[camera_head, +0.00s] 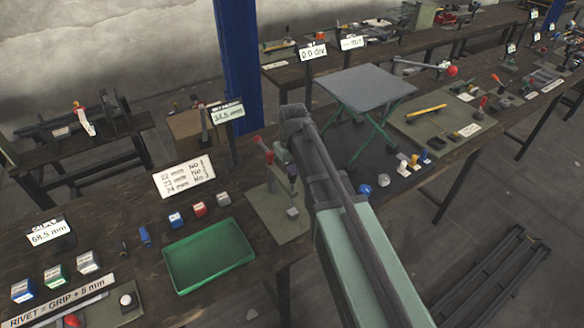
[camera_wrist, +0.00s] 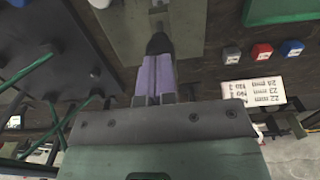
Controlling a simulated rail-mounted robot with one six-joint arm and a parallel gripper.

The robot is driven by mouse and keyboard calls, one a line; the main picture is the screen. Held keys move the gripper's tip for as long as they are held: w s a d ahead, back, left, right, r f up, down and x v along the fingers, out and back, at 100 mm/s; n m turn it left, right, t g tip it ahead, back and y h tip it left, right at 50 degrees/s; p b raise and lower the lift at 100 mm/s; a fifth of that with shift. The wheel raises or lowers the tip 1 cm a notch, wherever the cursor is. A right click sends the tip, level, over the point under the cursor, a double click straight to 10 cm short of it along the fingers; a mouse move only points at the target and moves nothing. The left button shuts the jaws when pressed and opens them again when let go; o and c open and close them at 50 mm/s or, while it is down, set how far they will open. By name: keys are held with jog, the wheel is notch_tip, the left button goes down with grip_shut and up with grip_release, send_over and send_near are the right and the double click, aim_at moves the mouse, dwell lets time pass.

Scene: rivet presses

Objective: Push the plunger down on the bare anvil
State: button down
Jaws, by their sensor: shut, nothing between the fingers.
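In the head view a small press with a red ball handle (camera_head: 257,140) stands on a green-grey plate (camera_head: 265,222). A small grey block (camera_head: 293,212) sits near the plate's front edge; I cannot tell whether it is the anvil. My arm covers part of the press. In the wrist view my gripper (camera_wrist: 158,62) is shut and empty, its fingers together. A dark rounded piece shows right at the fingertips; I cannot tell whether it is the plunger or whether they touch. Beyond it lie the plate (camera_wrist: 125,40) and a small metal part (camera_wrist: 160,12).
Left of the press are a green tray (camera_head: 208,256), a red box (camera_head: 199,209), blue and grey boxes beside it, and a written sign (camera_head: 184,176). To the right stand a folding grey-topped stand (camera_head: 362,88) and a second plate with a yellow bar (camera_head: 426,111).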

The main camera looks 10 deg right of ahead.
jog(key=shift+f+b, duration=1.75)
jog(key=shift+f, duration=0.1)
jog(key=shift+r, duration=0.2)
notch_tip(320, 180, up, 8)
jog(key=p, duration=0.8)
jog(key=shift+f, duration=0.1)
jog(key=s+f+m+b, duration=0.1)
jog(key=s+f+b, duration=0.3)
jog(key=s, duration=0.4)
jog(key=s+f+m+b, duration=0.2)
jog(key=s+f+b, duration=0.2)
jog(key=s, duration=0.4)
jog(key=shift+s+f+m, duration=0.2)
jog(key=shift+m, duration=0.1)
